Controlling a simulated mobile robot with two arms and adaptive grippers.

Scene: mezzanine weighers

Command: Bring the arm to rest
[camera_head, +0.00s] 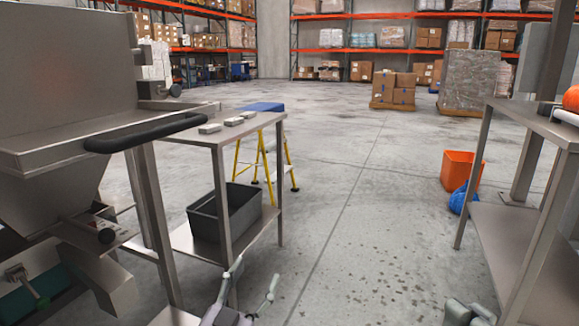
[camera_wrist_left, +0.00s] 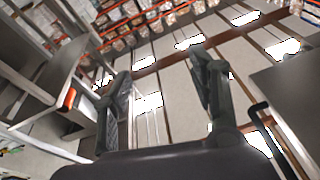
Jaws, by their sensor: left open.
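My left gripper (camera_head: 256,275) is at the bottom of the head view, left of the middle. Its two fingers point up and stand apart, with nothing between them. In the left wrist view the same open fingers (camera_wrist_left: 160,75) show against the ceiling, lights and racks, and the view is tilted. A grey part of what looks like my right gripper (camera_head: 468,313) shows at the bottom edge, right of the middle. Its fingers cannot be made out clearly.
A steel table (camera_head: 180,138) with small metal blocks (camera_head: 234,121) and a grey bin (camera_head: 228,210) on its lower shelf stands at left, beside a steel machine (camera_head: 65,80). Another steel table (camera_head: 535,122) is at right. An orange bin (camera_head: 461,170) and yellow-legged step stool (camera_head: 262,155) stand beyond. The middle floor is clear.

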